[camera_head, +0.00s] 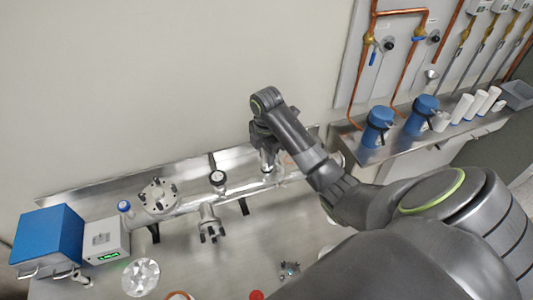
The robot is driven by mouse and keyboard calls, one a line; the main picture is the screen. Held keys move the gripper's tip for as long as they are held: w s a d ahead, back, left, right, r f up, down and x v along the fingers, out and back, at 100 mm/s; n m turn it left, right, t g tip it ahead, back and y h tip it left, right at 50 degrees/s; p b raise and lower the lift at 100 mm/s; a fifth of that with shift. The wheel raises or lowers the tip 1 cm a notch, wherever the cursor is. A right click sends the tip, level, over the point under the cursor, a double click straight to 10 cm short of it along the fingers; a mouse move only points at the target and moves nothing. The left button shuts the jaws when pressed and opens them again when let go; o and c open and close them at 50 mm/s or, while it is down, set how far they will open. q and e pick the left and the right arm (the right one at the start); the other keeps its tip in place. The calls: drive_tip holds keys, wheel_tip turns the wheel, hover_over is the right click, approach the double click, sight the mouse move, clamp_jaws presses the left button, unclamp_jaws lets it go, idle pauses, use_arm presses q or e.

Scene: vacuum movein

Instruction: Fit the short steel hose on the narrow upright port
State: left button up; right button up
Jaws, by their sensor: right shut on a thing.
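My right gripper (262,136) is over the right part of a steel pipe manifold (190,203) on the bench. It is shut on a small steel piece (267,158), which looks like the short steel hose; the fingers and wrist hide much of it. The piece hangs upright just above or at the manifold's right end. The port beneath it is mostly hidden, so I cannot tell whether they touch. Farther left, the manifold carries an upright fitting with a dark ring (217,179) and a wide bolted flange (158,194). My left gripper is not in view.
A blue box (48,238) and a white display unit (105,240) stand at the left. A foil-like round piece (141,277) and small parts (289,269) lie in front. Blue-topped vessels (378,127) stand on the right shelf.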

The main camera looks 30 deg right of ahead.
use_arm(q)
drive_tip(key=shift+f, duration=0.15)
use_arm(e)
drive_tip(key=shift+f, duration=0.45)
idle(0.5)
drive_tip(key=o, duration=1.1)
